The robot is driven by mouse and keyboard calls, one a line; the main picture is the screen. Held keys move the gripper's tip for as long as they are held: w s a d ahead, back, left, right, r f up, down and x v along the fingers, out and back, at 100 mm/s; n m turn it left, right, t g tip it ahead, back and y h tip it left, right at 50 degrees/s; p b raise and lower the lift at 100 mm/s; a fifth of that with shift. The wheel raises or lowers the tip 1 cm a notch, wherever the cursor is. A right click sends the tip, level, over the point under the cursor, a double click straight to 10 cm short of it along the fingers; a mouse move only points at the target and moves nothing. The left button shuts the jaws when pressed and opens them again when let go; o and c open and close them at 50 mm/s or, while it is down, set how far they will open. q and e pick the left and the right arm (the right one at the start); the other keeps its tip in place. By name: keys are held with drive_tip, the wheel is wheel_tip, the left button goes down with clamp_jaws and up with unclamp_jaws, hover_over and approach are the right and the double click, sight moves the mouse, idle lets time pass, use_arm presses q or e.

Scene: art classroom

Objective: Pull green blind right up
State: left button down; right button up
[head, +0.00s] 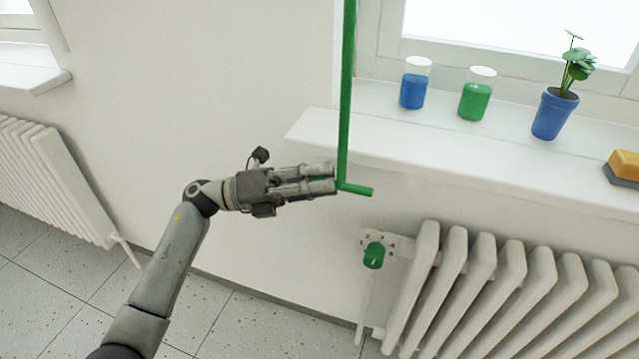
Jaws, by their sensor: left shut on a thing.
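A long green rod (346,90) hangs down in front of the wall, left of the right-hand window. Its lower end bends into a short green crank handle (358,189) that sticks out to the right. My left gripper (331,179) comes in from the left at the rod's lower end, just below sill height. It is shut on the green crank, with a bit of green showing between its fingers; the exact grip is partly hidden. The blind itself is not in view. My right gripper is not in view.
A white windowsill (420,165) juts out right of the rod. On it stand a blue jar (413,90), a green jar (474,101), a potted plant (553,115) and a yellow sponge (626,165). Below are a radiator (490,275) and its green valve knob (374,256).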

use_arm(q)
drive_tip(key=shift+r, duration=0.2)
drive_tip(key=c, duration=1.5)
unclamp_jaws()
drive_tip(key=shift+o, duration=0.2)
drive_tip(key=shift+a+f, duration=0.1)
drive_tip(key=shift+a, duration=0.05)
drive_tip(key=v, duration=1.2)
